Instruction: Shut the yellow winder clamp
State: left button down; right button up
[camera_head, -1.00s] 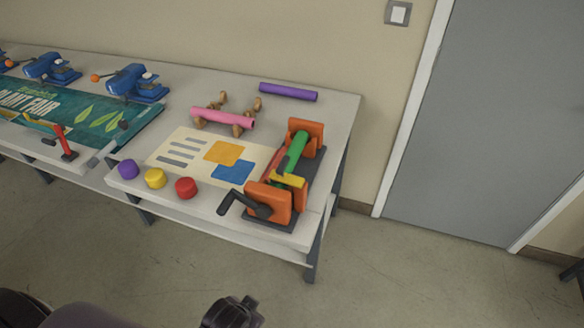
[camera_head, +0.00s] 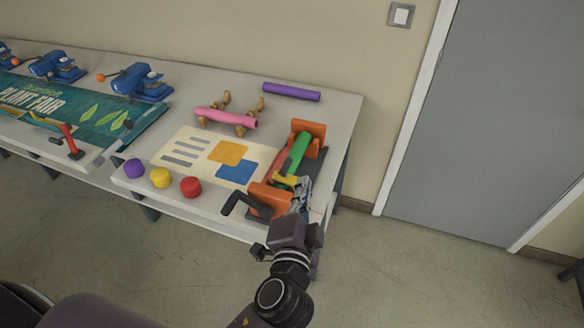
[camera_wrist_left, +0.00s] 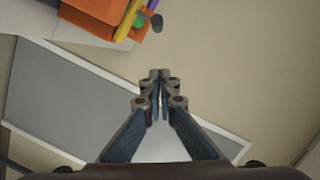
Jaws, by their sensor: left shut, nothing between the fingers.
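The yellow winder clamp (camera_head: 285,180) is at the near end of the green roll (camera_head: 299,147), by the near orange post of the winder (camera_head: 268,196). I cannot tell how far it stands open. Part of it also shows as a yellow strip (camera_wrist_left: 127,20) at the top of the left wrist view, beside the orange post (camera_wrist_left: 97,10). My left gripper (camera_head: 302,186) is just right of the clamp, over the winder's near right edge. Its fingers (camera_wrist_left: 160,73) are together and empty. Contact with the clamp is not visible. My right gripper is out of view.
A black crank (camera_head: 238,201) sticks out left of the winder. Purple, yellow and red caps (camera_head: 190,187) line the table's front edge. A pink roll (camera_head: 226,117) rests on wooden stands, and a purple roll (camera_head: 291,91) lies behind.

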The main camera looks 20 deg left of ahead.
aim_at(289, 166)
pick_arm(q)
jog(key=w+a+f+p, duration=0.3)
jog(key=w+a, duration=0.1)
jog(key=w, duration=0.2)
jog(key=shift+w+a, duration=0.15)
jog(key=shift+a, duration=0.15)
jog(key=shift+a+f+n+b, duration=0.3)
jog(key=shift+a+n+b, duration=0.1)
jog(key=shift+a+b, duration=0.15)
